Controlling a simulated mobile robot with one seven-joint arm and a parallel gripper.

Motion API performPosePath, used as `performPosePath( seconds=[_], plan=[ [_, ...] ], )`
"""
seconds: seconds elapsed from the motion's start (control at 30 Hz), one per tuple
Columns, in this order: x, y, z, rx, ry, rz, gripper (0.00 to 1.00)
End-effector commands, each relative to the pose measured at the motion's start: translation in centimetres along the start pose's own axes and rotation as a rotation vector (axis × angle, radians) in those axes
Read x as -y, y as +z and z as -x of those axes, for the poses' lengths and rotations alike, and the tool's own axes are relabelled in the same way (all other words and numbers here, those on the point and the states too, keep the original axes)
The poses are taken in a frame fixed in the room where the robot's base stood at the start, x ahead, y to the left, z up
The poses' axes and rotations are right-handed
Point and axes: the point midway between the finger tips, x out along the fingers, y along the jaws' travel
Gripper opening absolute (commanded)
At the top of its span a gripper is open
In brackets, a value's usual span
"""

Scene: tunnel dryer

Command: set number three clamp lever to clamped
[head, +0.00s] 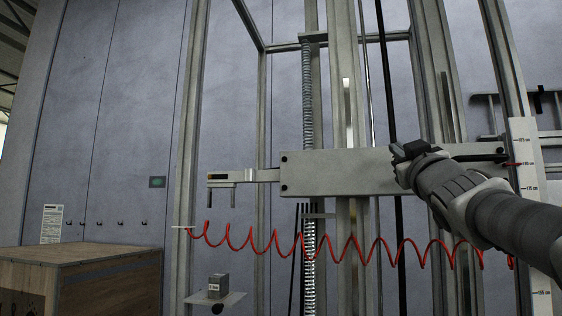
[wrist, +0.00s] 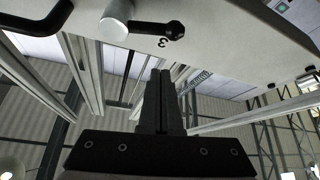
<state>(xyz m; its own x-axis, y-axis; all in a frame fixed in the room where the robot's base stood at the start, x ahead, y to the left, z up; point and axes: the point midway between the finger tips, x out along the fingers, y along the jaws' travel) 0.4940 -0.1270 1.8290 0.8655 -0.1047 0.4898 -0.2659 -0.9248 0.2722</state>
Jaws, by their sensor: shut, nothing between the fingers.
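In the wrist view, a black clamp lever (wrist: 160,30) sits on a pale round boss (wrist: 113,22) on a light grey plate (wrist: 225,38). The lever points right from the boss, and the number 3 is printed beside it. My gripper (wrist: 160,78) is shut and empty, its fingers pointing toward the plate just short of the lever and not visibly touching it. In the head view, my arm reaches from the right to the grey crosshead plate (head: 335,172). My wrist hides part of the plate there, and the number three lever cannot be made out.
A black bent handle (wrist: 45,70) is at the wrist view's left. In the head view, a coiled red hose (head: 340,247) hangs below the plate among metal posts. A small grey block (head: 218,286) stands lower left, near a wooden crate (head: 90,255).

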Motion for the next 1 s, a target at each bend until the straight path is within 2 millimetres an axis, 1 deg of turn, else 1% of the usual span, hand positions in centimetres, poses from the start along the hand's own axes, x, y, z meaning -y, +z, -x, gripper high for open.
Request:
performPosePath(
  seconds=[0.03,0.1,0.3,0.77,1.0],
  plan=[
    [-0.1,1.2,0.6,0.005,0.001,-0.001,0.0],
    [0.0,2.1,1.0,0.004,0.001,0.0,0.0],
    [0.0,3.5,1.5,0.002,0.0,0.0,0.0],
    [0.1,3.7,1.6,0.001,-0.001,0.001,0.0],
    [0.9,3.6,1.8,0.0,-0.014,0.021,0.0]
  ],
)
